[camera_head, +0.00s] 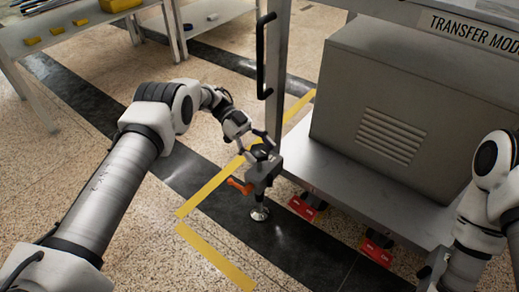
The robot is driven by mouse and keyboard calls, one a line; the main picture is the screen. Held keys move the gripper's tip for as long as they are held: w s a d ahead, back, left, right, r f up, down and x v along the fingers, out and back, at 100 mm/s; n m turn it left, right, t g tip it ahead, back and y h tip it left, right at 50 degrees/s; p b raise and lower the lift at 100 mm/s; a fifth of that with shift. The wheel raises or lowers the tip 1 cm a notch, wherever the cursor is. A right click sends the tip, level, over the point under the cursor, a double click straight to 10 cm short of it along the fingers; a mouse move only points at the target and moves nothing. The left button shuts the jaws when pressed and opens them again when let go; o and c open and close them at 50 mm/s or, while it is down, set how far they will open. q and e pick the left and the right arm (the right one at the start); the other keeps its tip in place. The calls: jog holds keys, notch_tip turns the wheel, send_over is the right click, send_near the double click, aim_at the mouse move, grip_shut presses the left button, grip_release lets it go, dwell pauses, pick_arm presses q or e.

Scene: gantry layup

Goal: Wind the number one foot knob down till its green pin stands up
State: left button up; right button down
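The foot assembly (262,172) is a grey bracket at the near left corner of the transfer module, with a dark knob (262,154) on top. An orange lever (240,186) sticks out to its left. A round metal foot pad (259,213) sits below it, at the floor. My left gripper (260,143) is at the knob, with its fingers around or just above it; I cannot tell whether they touch it. No green pin can be made out. My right arm is at the right edge; its gripper (436,270) is low, partly seen, its state unclear.
The transfer module has a grey vented cabinet (392,110) on a lower shelf (345,180), and an upright post with a black handle (262,55). Red wheel parts (306,206) show under the shelf. Yellow tape (215,258) marks the floor. A table (85,35) stands at the upper left.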

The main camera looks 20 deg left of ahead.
pick_arm(q)
jog(key=shift+r, duration=0.1)
notch_tip(320, 180, up, 10)
jog(key=shift+f, duration=0.1)
dwell(0.4)
